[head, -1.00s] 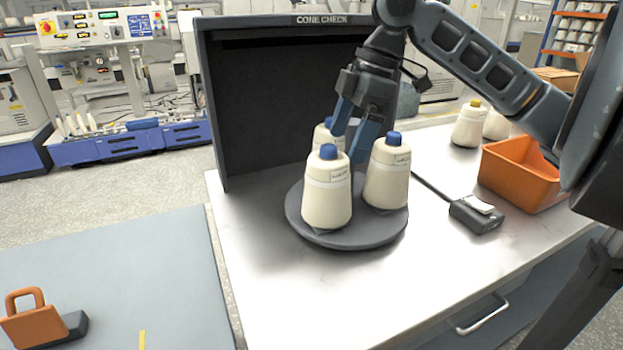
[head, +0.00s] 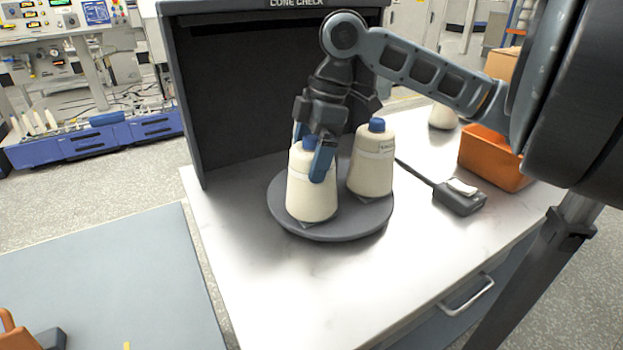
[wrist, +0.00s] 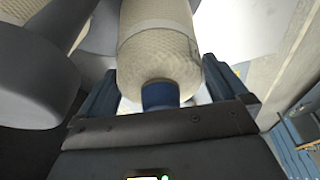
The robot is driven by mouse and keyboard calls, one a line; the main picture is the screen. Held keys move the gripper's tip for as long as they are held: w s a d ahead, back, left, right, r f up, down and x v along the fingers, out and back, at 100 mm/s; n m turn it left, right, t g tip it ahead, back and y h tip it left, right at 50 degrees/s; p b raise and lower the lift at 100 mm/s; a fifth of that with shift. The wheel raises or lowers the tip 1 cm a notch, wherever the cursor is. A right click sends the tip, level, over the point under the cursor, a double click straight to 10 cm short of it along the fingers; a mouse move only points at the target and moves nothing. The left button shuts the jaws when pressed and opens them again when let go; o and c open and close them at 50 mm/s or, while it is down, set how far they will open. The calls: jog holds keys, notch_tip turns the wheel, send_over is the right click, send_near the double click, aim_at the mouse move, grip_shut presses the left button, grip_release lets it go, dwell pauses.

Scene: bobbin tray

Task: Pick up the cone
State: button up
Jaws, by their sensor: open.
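Cream yarn cones with blue tips stand upright on a round dark turntable (head: 345,228). The front left cone (head: 311,193) has my gripper (head: 309,158) over its top, with one blue finger on each side. In the wrist view, this cone (wrist: 158,50) and its blue tip lie between the two spread fingers of my gripper (wrist: 158,88). The jaws are open; I cannot tell whether either finger touches the cone. A second cone (head: 370,170) stands close to the right. The third cone is hidden behind the front one and my gripper.
A dark booth (head: 250,95) labelled CONE CHECK rises behind the turntable. On the white table (head: 260,270), a small dark device (head: 460,198) and an orange bin (head: 490,158) are at the right. The table's front is clear.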

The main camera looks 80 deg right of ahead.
jog(key=shift+f, duration=0.15)
jog(key=c, duration=1.4)
